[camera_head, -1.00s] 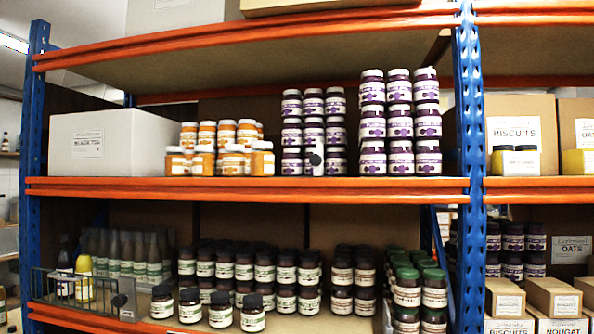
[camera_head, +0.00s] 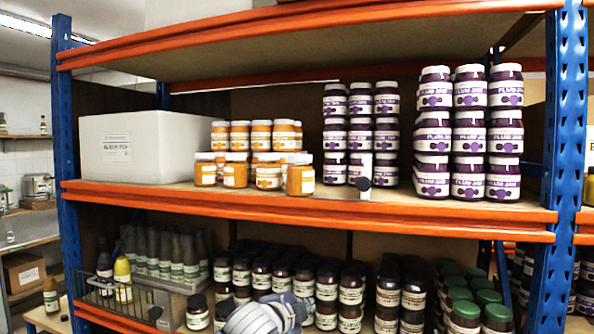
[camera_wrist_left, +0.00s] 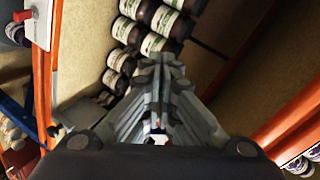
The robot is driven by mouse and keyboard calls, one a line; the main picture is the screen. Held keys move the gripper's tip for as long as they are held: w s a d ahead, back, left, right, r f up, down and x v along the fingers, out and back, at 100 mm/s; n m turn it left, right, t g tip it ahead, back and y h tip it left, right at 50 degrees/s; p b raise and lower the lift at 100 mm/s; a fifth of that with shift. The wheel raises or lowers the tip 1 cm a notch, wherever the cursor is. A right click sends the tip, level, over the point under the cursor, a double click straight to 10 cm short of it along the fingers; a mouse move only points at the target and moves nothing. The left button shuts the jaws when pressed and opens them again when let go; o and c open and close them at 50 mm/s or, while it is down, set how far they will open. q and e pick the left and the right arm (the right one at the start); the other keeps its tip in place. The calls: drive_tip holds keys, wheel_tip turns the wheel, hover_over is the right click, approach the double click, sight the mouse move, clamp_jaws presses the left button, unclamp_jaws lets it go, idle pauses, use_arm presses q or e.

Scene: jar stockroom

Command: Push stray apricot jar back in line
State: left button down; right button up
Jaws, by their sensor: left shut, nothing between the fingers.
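Orange apricot jars (camera_head: 235,172) with white lids stand grouped on the middle shelf, between a white box and plum jars. The rightmost front apricot jar (camera_head: 300,178) stands closer to the shelf's front edge than the jars beside it. My left gripper (camera_head: 283,308) is low in the head view, in front of the lower shelf and below the apricot jars, apart from them. In the left wrist view its fingers (camera_wrist_left: 160,95) are shut with nothing between them. No apricot jar is clear in that view. My right gripper is not in view.
A white box (camera_head: 140,147) stands left of the apricot jars. The orange shelf beam (camera_head: 300,209) runs below. Dark-lidded jars (camera_head: 328,292) crowd the lower shelf.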

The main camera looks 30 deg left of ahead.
use_arm(q)
drive_tip(key=s+r+m+t+y+p, duration=0.1)
drive_tip(key=s+r+m+t, duration=0.3)
drive_tip(key=r, duration=1.4)
drive_tip(key=y, duration=0.1)
approach(300, 187)
drive_tip(key=p+x, duration=0.6)
drive_tip(key=p, duration=0.1)
drive_tip(key=shift+w+r+p, duration=0.15)
drive_tip(key=shift+p, duration=0.15)
drive_tip(key=shift+w, duration=0.3)
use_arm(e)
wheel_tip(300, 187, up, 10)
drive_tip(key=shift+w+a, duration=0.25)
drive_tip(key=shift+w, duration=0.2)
use_arm(q)
drive_tip(key=shift+a, duration=0.1)
